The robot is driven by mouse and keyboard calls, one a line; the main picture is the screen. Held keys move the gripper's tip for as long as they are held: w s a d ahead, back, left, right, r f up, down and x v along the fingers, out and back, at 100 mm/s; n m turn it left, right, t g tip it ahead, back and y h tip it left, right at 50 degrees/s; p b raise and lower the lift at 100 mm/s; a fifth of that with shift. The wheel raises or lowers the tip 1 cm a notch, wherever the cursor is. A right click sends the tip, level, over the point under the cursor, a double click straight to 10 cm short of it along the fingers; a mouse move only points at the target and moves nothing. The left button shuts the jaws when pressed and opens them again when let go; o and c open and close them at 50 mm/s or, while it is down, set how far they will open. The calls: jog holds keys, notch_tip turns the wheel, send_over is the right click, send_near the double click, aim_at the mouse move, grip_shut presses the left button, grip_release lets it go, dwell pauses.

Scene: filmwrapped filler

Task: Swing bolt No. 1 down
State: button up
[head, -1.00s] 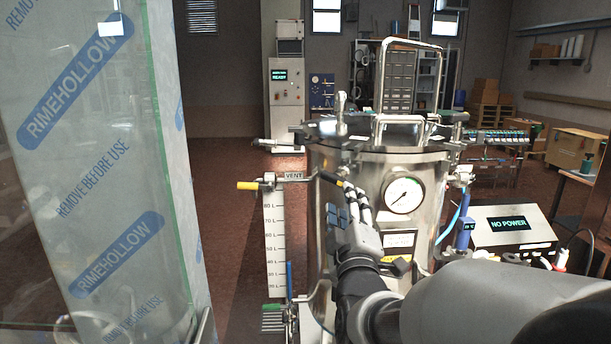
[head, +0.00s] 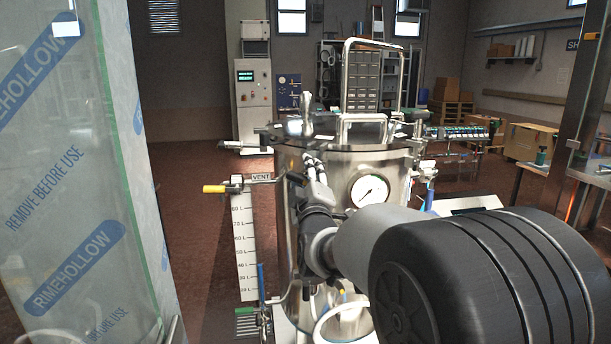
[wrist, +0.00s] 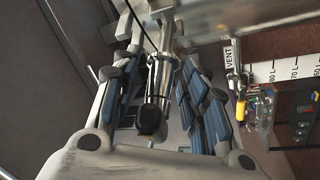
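The steel vessel (head: 338,215) stands ahead with its flat lid (head: 322,132); an upright metal fitting (head: 307,100) stands at the rim. My gripper (head: 314,165) is at the vessel's front left, just below the rim. In the wrist view my gripper (wrist: 160,85) has its two blue-padded fingers apart. Between them is a metal rod with a black end (wrist: 150,120) toward the camera, probably a swing bolt. It seems nearer the left finger; contact is unclear. No bolt number is legible. In the head view my gripper hides much of that spot.
The yellow-handled vent valve (head: 215,189) and litre scale (head: 245,245) are left of the vessel; the valve handle (wrist: 240,110) is close beside the right finger. A pressure gauge (head: 369,190) faces me. A film-wrapped panel (head: 75,190) fills the left side.

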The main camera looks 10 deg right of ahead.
grip_shut()
dwell(0.3)
jog(key=shift+r+m+g+p, duration=0.3)
jog(key=shift+r+g+p, duration=0.3)
jog(key=shift+p, duration=0.5)
jog(key=shift+f, duration=0.1)
grip_release()
